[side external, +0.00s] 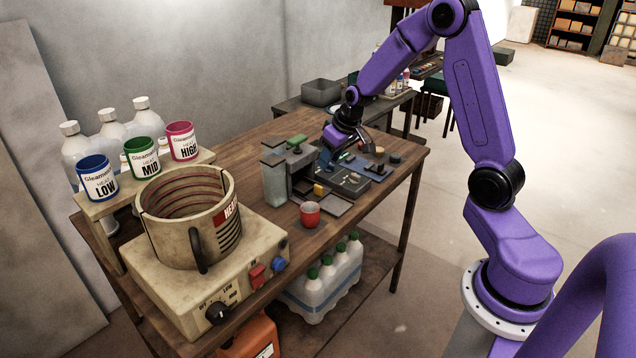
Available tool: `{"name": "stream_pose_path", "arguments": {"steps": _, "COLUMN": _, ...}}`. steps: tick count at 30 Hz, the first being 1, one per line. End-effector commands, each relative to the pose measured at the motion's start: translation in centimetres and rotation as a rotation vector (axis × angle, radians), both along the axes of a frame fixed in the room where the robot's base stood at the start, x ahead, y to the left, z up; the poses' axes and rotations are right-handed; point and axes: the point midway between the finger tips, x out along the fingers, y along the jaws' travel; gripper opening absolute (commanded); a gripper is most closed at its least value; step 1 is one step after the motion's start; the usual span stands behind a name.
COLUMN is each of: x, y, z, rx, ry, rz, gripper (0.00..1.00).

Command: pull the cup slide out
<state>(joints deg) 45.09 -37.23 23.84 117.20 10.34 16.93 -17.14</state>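A small machine with a grey housing and clear container (276,184) stands in the middle of the wooden table. A flat grey plate (337,206) lies low in front of it and may be the cup slide; I cannot tell how far it is out. A small yellow block (320,190) sits just behind the plate. A red cup (310,214) stands upright on the table, left of the plate. My gripper (348,156) is low over the dark control panel (345,181), behind and above the plate. Its fingers are too small and partly hidden to read.
A large beige vat (190,218) on a heater base with knobs fills the table's near left end. Blue, green and pink labelled cans stand on a raised shelf (205,156). Small dark parts (376,168) lie right of the panel.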

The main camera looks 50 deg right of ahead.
Motion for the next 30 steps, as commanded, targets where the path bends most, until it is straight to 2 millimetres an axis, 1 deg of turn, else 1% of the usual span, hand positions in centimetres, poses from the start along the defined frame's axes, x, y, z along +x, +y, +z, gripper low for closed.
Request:
{"name": "stream_pose_path", "arguments": {"steps": 1, "x": 0.3, "y": 0.0, "z": -0.8, "rx": 0.0, "ry": 0.004, "rz": -0.001, "gripper": 0.37}}
{"name": "stream_pose_path", "arguments": {"steps": 3, "x": 0.6, "y": 0.0, "z": -1.7, "rx": 0.001, "ry": 0.004, "rz": -0.001, "gripper": 0.37}}
{"name": "stream_pose_path", "arguments": {"steps": 18, "x": 3.3, "y": 0.0, "z": -8.1, "rx": 0.0, "ry": 0.002, "rz": -0.001, "gripper": 0.37}}
{"name": "stream_pose_path", "arguments": {"steps": 24, "x": 4.0, "y": 0.0, "z": -9.7, "rx": 0.0, "ry": 0.001, "rz": 0.0, "gripper": 0.37}}
{"name": "stream_pose_path", "arguments": {"steps": 30, "x": 4.2, "y": 0.0, "z": -10.2, "rx": -0.001, "ry": -0.001, "rz": 0.0, "gripper": 0.37}}
